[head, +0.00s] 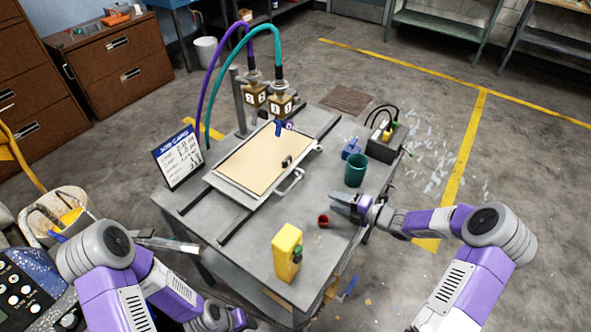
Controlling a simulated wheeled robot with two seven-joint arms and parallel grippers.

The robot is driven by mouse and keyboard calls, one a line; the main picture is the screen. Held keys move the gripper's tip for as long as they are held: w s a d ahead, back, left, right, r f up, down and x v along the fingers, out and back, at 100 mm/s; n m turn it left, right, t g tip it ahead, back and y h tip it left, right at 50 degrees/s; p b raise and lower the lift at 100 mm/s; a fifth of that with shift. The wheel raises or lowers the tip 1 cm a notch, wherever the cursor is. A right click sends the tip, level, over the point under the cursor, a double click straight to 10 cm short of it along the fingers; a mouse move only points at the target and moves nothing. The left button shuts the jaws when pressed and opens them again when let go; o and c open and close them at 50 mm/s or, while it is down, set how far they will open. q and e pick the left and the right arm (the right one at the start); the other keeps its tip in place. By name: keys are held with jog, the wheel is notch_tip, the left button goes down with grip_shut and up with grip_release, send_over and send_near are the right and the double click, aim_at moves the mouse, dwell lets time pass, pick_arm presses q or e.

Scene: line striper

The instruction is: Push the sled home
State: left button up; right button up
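The sled (231,185) is a pale metal tray on two dark rails on the grey table (262,236). It carries a tan panel (250,164) and has a light handle (291,184) on its front right side. Two brass-coloured heads (268,100) with purple and teal hoses stand at the sled's far end. My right gripper (343,203) is over the table's right side, apart from the handle, between the green cup and the small red cup; whether its fingers are parted is unclear. My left forearm runs down to the bottom edge, and its gripper is not visible.
A yellow bottle (287,252) stands at the table's near edge. The red cup (323,220) and green cup (355,169) flank my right gripper. A dark box (387,141) with cables stands behind. A job card (180,157) stands at left.

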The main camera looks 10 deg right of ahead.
aim_at(299, 191)
jog(key=shift+w+a, duration=0.2)
jog(key=shift+a, duration=0.15)
jog(key=x, duration=0.4)
jog(key=r+b+x, duration=0.1)
jog(key=x, duration=0.4)
jog(key=r+x, duration=0.1)
jog(key=x, duration=0.3)
jog(key=shift+w+a+r+b, duration=0.15)
jog(key=shift+w+a+b, duration=0.1)
jog(key=shift+a+b, duration=0.1)
grip_shut()
